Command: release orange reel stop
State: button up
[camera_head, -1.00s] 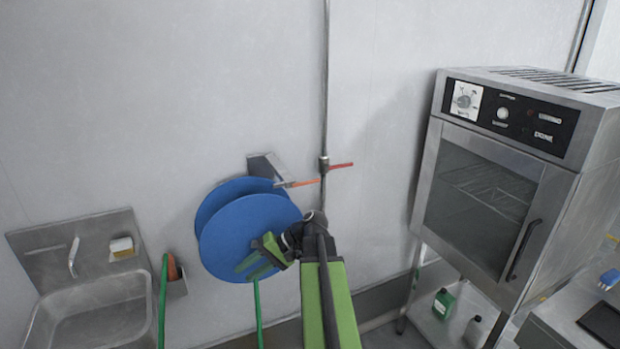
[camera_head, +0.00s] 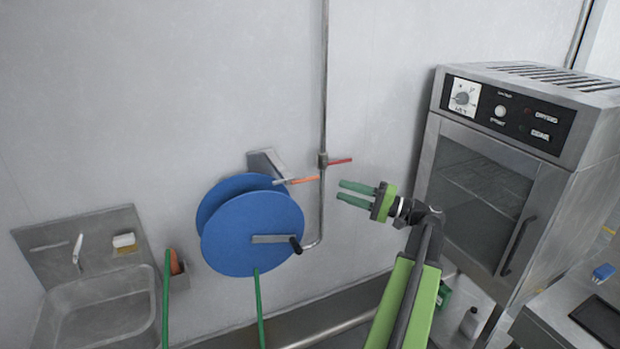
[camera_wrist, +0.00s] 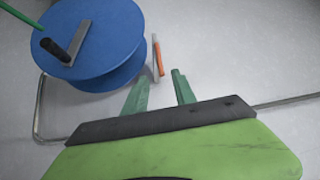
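The orange reel stop (camera_head: 304,180) is a thin orange-tipped lever beside the upper right of the blue hose reel (camera_head: 237,236), near the wall bracket. In the wrist view the orange lever (camera_wrist: 157,58) stands beside the blue reel (camera_wrist: 110,35), just ahead of the fingers. My gripper (camera_head: 346,192) is to the right of the lever, its two green fingers pointing left and spread apart with nothing between them. In the wrist view the gripper (camera_wrist: 160,88) is open, and the lever lies beyond the fingertips, not touching them.
A red valve handle (camera_head: 341,162) sits on the vertical wall pipe (camera_head: 324,100), just above my fingers. The reel's crank (camera_head: 275,241) sticks out toward the right. A steel oven (camera_head: 510,170) stands close on the right, a sink (camera_head: 100,300) at left.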

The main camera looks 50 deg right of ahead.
aim_at(309, 178)
jog(key=p+x, duration=0.1)
jog(key=x, duration=1.1)
jog(key=shift+s, duration=0.1)
jog(key=shift+c, duration=0.4)
grip_shut()
dwell(0.3)
